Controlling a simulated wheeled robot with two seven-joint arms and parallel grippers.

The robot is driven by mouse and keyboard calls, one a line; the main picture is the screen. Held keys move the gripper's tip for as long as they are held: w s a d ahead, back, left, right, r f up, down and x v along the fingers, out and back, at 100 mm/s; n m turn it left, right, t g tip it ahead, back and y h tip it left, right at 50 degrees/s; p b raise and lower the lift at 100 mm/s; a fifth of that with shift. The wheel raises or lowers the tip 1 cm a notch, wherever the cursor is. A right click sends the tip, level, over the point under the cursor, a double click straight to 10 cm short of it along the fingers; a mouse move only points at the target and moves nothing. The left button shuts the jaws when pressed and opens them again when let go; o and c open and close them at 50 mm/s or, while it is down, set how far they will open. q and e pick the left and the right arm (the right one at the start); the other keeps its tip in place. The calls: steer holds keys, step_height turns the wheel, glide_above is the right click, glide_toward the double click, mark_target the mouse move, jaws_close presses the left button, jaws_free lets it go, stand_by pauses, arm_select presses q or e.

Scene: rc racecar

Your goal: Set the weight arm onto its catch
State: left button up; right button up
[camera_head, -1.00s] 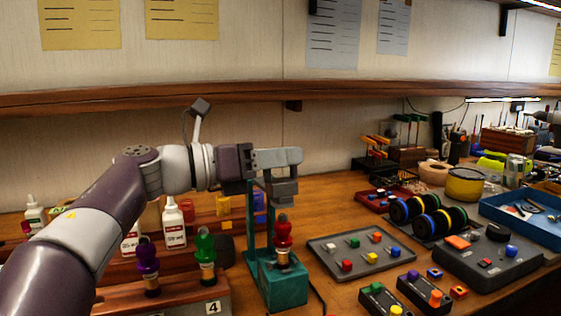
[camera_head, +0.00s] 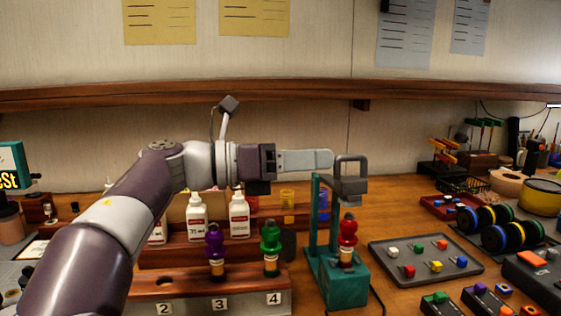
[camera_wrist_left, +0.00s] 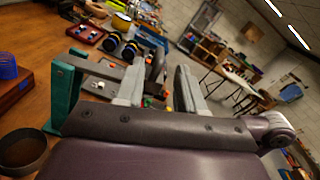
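The teal stand (camera_head: 340,285) stands on the bench, with its upright at the left. The grey weight arm (camera_head: 327,180) reaches right from the upright's top and looks about level. Its weight with a looped handle (camera_head: 351,170) hangs above a red-topped piece (camera_head: 347,238) on the base. My left gripper (camera_head: 328,160) is left of the handle, its tips close to it. In the left wrist view the fingers (camera_wrist_left: 160,80) are spread, with the dark handle (camera_wrist_left: 156,65) beyond and between them. I cannot make out the catch. My right gripper is out of view.
A numbered wooden rack (camera_head: 200,285) with purple and green pieces stands left of the stand. White bottles (camera_head: 239,215) stand behind it. A grey tray of coloured blocks (camera_head: 427,262) lies to the right. A shelf (camera_head: 200,95) crosses the wall behind.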

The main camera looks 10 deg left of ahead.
arm_select(q)
steer(key=v, duration=0.5)
steer(key=shift+s+a, duration=0.2)
steer(key=shift+a, duration=0.15)
